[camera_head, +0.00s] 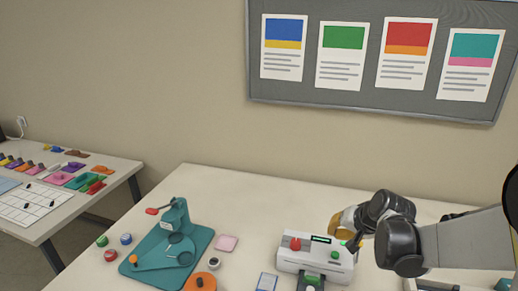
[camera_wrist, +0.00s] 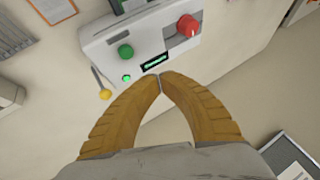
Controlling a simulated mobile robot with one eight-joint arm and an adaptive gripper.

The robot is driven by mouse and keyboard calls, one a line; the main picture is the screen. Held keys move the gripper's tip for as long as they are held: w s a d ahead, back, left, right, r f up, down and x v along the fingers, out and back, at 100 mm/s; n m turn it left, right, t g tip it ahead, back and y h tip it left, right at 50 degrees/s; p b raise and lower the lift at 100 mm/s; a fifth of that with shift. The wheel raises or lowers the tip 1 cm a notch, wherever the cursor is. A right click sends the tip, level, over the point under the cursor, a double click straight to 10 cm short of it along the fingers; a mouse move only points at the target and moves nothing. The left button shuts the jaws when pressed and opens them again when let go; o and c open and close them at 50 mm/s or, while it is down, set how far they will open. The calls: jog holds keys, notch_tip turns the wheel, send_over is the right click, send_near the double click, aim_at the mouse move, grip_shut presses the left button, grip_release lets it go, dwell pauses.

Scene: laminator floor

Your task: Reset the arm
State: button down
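My gripper (camera_head: 338,226) hangs at the right end of the white laminator in the head view. In the wrist view its two yellow-brown fingers meet at the tips (camera_wrist: 161,79), with nothing seen between them. The laminator (camera_head: 288,262) has a red knob (camera_head: 295,244), a green button (camera_head: 334,255) and a lit green display. In the wrist view the laminator (camera_wrist: 100,42) lies just beyond the fingertips, with its display (camera_wrist: 155,63) closest to them. I cannot tell whether the fingertips touch it.
A teal press (camera_head: 190,250) with a round ring stands left of the laminator. A second table (camera_head: 85,218) at the far left holds many coloured pieces. A poster board (camera_head: 345,95) hangs on the wall behind.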

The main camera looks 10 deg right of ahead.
jog(key=s+a+r+n, duration=0.2)
jog(key=s+a, duration=0.1)
jog(key=s, duration=0.4)
jog(key=s+a+r+n+h+b, duration=0.1)
jog(key=s+a+r+n, duration=0.1)
jog(key=s+a, duration=0.2)
jog(key=s+a+r+n, duration=0.2)
jog(key=s+a+r, duration=0.1)
jog(key=s, duration=0.7)
jog(key=shift+a+h+b, duration=0.15)
jog(key=shift+h+b, duration=0.15)
